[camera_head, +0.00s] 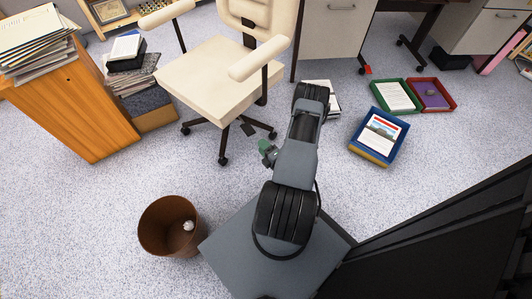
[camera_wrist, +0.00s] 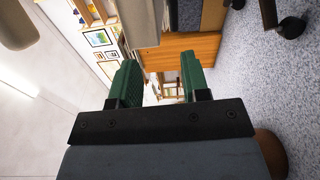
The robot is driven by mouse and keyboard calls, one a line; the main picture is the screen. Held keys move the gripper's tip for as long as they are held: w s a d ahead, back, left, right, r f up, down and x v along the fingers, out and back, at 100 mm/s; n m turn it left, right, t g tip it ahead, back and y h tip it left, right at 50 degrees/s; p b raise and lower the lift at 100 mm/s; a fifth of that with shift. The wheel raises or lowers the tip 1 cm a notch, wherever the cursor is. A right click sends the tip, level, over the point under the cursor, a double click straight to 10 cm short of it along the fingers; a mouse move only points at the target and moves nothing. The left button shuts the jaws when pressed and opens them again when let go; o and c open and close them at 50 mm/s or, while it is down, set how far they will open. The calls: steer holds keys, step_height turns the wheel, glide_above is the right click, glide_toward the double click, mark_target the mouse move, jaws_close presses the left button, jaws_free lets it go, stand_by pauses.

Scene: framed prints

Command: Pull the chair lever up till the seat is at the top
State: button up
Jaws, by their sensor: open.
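The cream office chair (camera_head: 208,82) stands upright at the upper middle of the head view, with a padded seat, armrests and a dark wheeled base. A small dark paddle (camera_head: 248,129) sticks out below the seat's front right side and looks like the lever. My gripper (camera_head: 266,150) is just below and right of that paddle in the picture, apart from it as far as I can tell. In the wrist view my green fingers (camera_wrist: 160,80) are spread with nothing between them. The lever is not clearly visible there; dark casters (camera_wrist: 291,26) show at the top right.
A wooden cabinet (camera_head: 85,110) with papers on top stands left of the chair, beside a stacked pile (camera_head: 127,75). A brown wastebasket (camera_head: 165,226) stands at the lower left. Blue tray (camera_head: 379,136), green tray (camera_head: 396,95) and red tray (camera_head: 431,94) lie on the floor right.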

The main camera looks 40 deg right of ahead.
steer(key=f+m+h, duration=0.1)
steer(key=b, duration=0.4)
glide_toward(246, 125)
steer(key=w, duration=0.5)
steer(key=w+d, duration=0.1)
steer(key=w, duration=0.1)
steer(key=shift+w+f, duration=0.15)
steer(key=shift+w, duration=0.15)
jaws_close()
